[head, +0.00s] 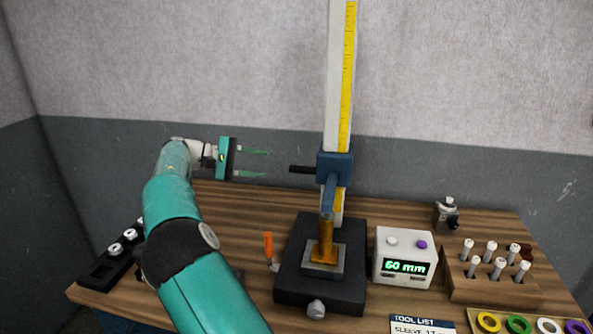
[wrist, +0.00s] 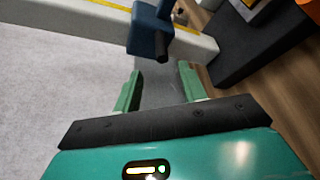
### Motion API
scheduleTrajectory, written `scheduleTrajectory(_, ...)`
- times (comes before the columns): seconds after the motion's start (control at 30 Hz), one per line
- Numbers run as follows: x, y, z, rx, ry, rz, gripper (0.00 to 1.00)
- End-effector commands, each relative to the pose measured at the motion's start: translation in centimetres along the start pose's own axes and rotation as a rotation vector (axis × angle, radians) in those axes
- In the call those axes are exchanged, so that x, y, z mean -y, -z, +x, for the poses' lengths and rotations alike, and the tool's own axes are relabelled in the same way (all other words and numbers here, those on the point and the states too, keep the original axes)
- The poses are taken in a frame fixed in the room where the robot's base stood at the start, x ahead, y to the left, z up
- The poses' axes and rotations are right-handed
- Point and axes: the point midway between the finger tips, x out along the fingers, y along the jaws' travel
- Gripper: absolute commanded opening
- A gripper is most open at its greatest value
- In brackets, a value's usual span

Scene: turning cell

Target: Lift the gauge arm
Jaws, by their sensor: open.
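The height gauge stands on a dark base (head: 292,288), with a tall white column (head: 338,60) carrying a yellow scale. The gauge arm (head: 333,165) is a blue slider on the column with a black handle (head: 303,169) sticking out to the left. Its lower end comes down to a brass-coloured piece (head: 325,243) on a grey block. My gripper (head: 267,163) is open and empty, left of the black handle and apart from it, at about its height. In the wrist view the blue slider (wrist: 148,32) and black handle (wrist: 162,50) lie beyond my open fingers (wrist: 160,85).
A white display box (head: 404,258) reading 60 mm stands right of the base. An orange-handled lever (head: 268,246) is at its left. A wooden rack (head: 495,280) of pins and a tray of coloured rings (head: 520,324) are at right. The air around the handle looks clear.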

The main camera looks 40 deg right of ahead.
Motion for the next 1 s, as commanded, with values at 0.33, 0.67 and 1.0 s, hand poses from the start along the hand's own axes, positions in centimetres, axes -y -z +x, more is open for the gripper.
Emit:
scheduleTrajectory(0.33,0.1,-0.1,6.8,0.0,0.003,-0.003,0.41)
scheduleTrajectory(0.67,0.2,0.1,11.3,-0.004,0.002,-0.003,0.41)
scheduleTrajectory(1.0,0.2,0.1,11.8,-0.005,0.001,-0.002,0.41)
